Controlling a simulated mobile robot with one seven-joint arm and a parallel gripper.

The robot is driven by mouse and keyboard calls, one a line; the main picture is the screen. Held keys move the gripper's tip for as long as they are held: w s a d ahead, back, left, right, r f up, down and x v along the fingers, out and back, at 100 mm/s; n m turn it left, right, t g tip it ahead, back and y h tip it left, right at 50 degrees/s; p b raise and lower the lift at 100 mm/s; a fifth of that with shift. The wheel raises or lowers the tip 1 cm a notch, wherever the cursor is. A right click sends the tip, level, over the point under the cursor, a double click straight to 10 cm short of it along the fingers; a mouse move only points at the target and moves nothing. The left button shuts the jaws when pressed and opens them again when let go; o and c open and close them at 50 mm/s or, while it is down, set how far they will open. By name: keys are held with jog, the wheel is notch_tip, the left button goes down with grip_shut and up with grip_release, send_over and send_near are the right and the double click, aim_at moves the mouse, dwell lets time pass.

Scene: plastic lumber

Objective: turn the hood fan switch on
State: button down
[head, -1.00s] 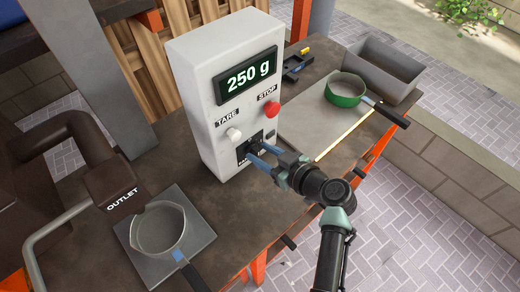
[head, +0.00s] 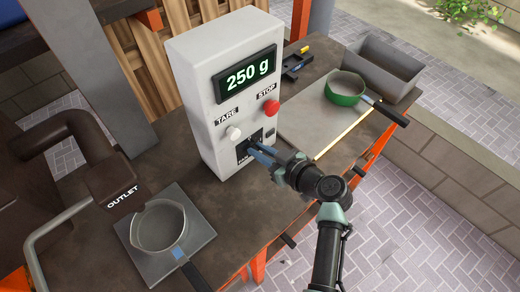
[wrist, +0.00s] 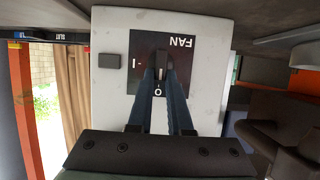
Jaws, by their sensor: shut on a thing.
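The fan switch is a dark panel (wrist: 145,85) low on the front of the white control box, marked FAN, I and O. The FAN label appears upside down in the wrist view. A small dark lever (wrist: 161,64) stands out from the panel between my fingertips. My gripper (head: 254,150) reaches the panel from the lower right, and its blue fingers (wrist: 162,92) are shut on the lever. The fingers hide part of the panel and of the lever, so its exact position is hard to tell.
The white box (head: 205,75) also carries a TARE knob (head: 233,133), a red STOP button (head: 271,107) and a display reading 250 g. A pan (head: 160,228) sits under the outlet at left. A green pan (head: 345,90) and a grey bin (head: 385,68) stand at right.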

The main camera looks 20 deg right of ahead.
jog(key=shift+w+f, duration=0.1)
jog(key=m+b, duration=0.1)
jog(key=m+y+b, duration=0.1)
jog(key=b, duration=0.1)
jog(key=shift+w+d+f+g+y, duration=0.15)
jog(key=shift+d+f+g+y, duration=0.05)
jog(key=shift+g+y, duration=0.1)
jog(key=m+b, duration=0.1)
jog(key=m+y+b, duration=0.1)
jog(key=b, duration=0.1)
jog(key=m+y+b, duration=0.1)
jog(key=m, duration=0.1)
jog(key=shift+w+d+f+b, duration=0.15)
jog(key=shift+d+f+b, duration=0.1)
jog(key=shift+d+b, duration=0.15)
jog(key=m+y+b, duration=0.2)
jog(key=m+b, duration=0.1)
jog(key=shift+w+d+f+y, duration=0.1)
jog(key=shift+d+f+y, duration=0.05)
jog(key=shift+f+y, duration=0.15)
jog(key=shift+f+m+t+y+b, duration=0.1)
jog(key=shift+m+t+y+b, duration=0.25)
jog(key=shift+m, duration=0.7)
jog(key=shift+f+m+t+y+b, duration=0.15)
jog(key=shift+m+y+b, duration=0.3)
jog(key=shift+m, duration=0.6)
jog(key=shift+r, duration=0.1)
jog(key=c, duration=0.8)
grip_release()
jog(key=shift+c, duration=0.2)
